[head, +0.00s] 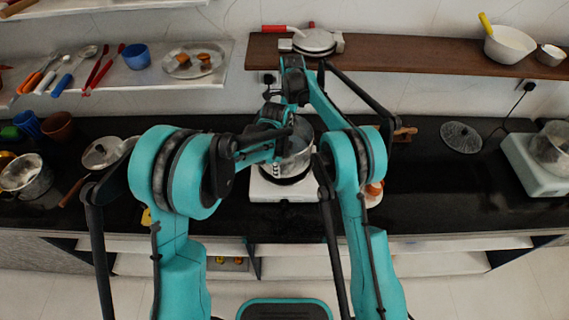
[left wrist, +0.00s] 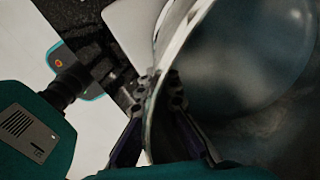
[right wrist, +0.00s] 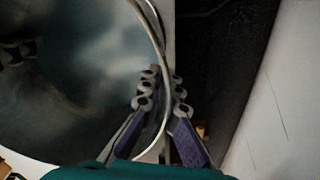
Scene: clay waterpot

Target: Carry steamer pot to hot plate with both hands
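The steamer pot (head: 298,158) is a grey metal pot with a shiny rim. In the head view it stands on or just above a white hot plate (head: 268,190) at the counter's middle; my arms partly hide it, and I cannot tell whether it touches. My left gripper (left wrist: 158,90) has one finger on each side of the pot's rim (left wrist: 165,45) and pinches it. My right gripper (right wrist: 163,88) likewise pinches the rim (right wrist: 158,30) between its fingers. In the head view my left gripper (head: 284,145) is at the pot; the right gripper's tips are hidden by my arms.
The black counter (head: 425,195) has free room on the right. A white appliance (head: 532,168) bearing a bowl-like vessel stands far right. Pans (head: 102,152) and a metal pot (head: 25,175) are at left. A wooden shelf (head: 400,50) runs above.

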